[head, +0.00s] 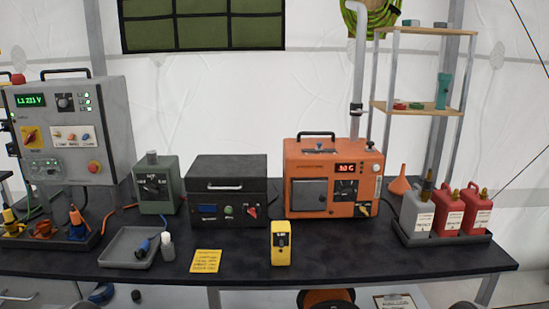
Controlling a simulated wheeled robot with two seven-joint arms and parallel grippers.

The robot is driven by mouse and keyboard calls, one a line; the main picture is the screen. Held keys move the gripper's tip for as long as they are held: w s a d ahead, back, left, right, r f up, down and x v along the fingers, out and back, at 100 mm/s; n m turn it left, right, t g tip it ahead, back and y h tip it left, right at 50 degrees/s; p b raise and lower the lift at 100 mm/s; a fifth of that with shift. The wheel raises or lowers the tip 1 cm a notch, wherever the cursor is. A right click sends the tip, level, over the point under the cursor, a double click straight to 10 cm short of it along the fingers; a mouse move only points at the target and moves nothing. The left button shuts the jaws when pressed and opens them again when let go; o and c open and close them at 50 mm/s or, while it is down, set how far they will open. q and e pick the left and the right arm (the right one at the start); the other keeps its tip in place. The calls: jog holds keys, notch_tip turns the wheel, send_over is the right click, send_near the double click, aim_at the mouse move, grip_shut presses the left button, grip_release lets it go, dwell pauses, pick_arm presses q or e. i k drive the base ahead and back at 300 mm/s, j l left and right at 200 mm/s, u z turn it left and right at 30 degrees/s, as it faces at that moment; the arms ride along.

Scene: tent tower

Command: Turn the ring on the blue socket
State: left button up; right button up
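A blue connector (142,248) lies tilted in the shallow grey tray (113,257) on the left half of the dark bench. A second blue-looking fitting (77,233) sits in the dark rack at the far left, below an orange plug (76,215). Which of the two is the blue socket, I cannot tell for certain. The ring is too small to make out on either. Neither of my grippers is in view.
A grey panel box (105,110) stands behind the rack. A small white bottle (168,248), a yellow note (206,261) and a yellow meter (281,243) are near the tray. An orange unit (330,185) and red cans (447,213) stand right. The front right bench is clear.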

aim_at(74, 231)
jog(key=u, duration=1.25)
jog(key=i+j, duration=0.1)
jog(key=i, duration=0.8)
